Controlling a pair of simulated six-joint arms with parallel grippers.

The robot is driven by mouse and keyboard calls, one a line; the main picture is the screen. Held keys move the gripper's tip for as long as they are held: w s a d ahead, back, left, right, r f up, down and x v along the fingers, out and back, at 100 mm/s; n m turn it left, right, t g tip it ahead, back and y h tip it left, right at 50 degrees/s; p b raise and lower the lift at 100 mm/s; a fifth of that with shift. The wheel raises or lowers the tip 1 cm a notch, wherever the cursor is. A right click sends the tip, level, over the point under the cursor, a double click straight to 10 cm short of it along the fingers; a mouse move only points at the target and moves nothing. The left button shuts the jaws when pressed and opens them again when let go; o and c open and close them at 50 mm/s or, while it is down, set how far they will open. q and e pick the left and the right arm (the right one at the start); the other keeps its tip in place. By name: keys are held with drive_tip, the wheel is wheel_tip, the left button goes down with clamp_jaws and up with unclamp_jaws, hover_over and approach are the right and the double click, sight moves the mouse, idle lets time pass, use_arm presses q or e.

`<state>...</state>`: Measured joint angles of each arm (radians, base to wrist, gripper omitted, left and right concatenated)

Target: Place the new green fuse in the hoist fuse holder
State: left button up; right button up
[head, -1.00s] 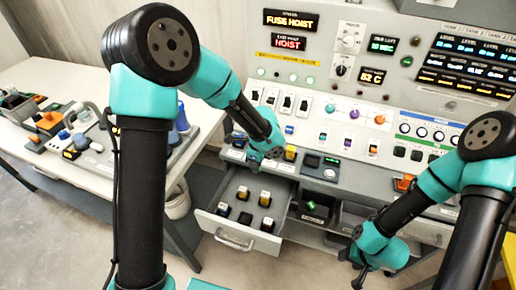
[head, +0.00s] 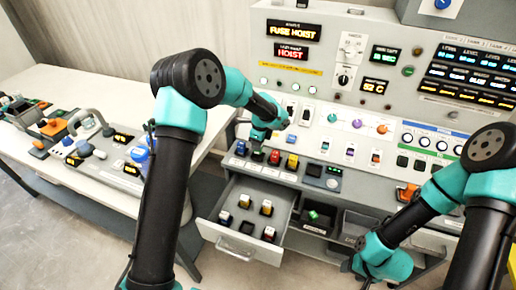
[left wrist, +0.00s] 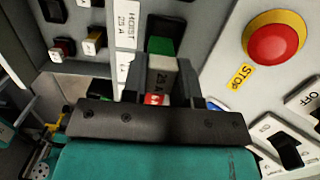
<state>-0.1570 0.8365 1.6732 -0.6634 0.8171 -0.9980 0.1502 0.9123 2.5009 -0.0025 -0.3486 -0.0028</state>
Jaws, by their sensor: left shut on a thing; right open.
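The new green fuse is in my left gripper (head: 264,135), which is shut on it over the row of holders. The hoist fuse holder's white label (left wrist: 125,28) reads HOIST 25A, right beside the fuse. The fuse is at or just above the holder; I cannot tell whether it is seated. My right gripper (head: 362,272) is open, low at the right in the head view.
Red (head: 275,157) and yellow (head: 292,162) fuses stand along the ledge. The open drawer (head: 225,232) below holds several fuses. A green-marked fuse (head: 313,215) lies in a dark bin. A red stop button (left wrist: 275,42) and switches (left wrist: 290,150) are close by.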

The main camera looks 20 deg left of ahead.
use_arm(q)
drive_tip(key=shift+w, duration=0.1)
drive_tip(key=shift+w+a, duration=0.1)
drive_tip(key=shift+w, duration=0.2)
drive_tip(key=shift+f, duration=1.75)
drive_tip(key=shift+f, duration=0.15)
drive_tip(key=o, duration=0.9)
drive_tip(key=shift+o, duration=0.2)
drive_tip(key=r, duration=0.4)
drive_tip(key=d+r, duration=0.1)
drive_tip(key=r, duration=0.7)
drive_tip(key=shift+s+d+r, duration=0.1)
drive_tip(key=shift+s+d, duration=0.05)
drive_tip(key=shift+d, duration=0.1)
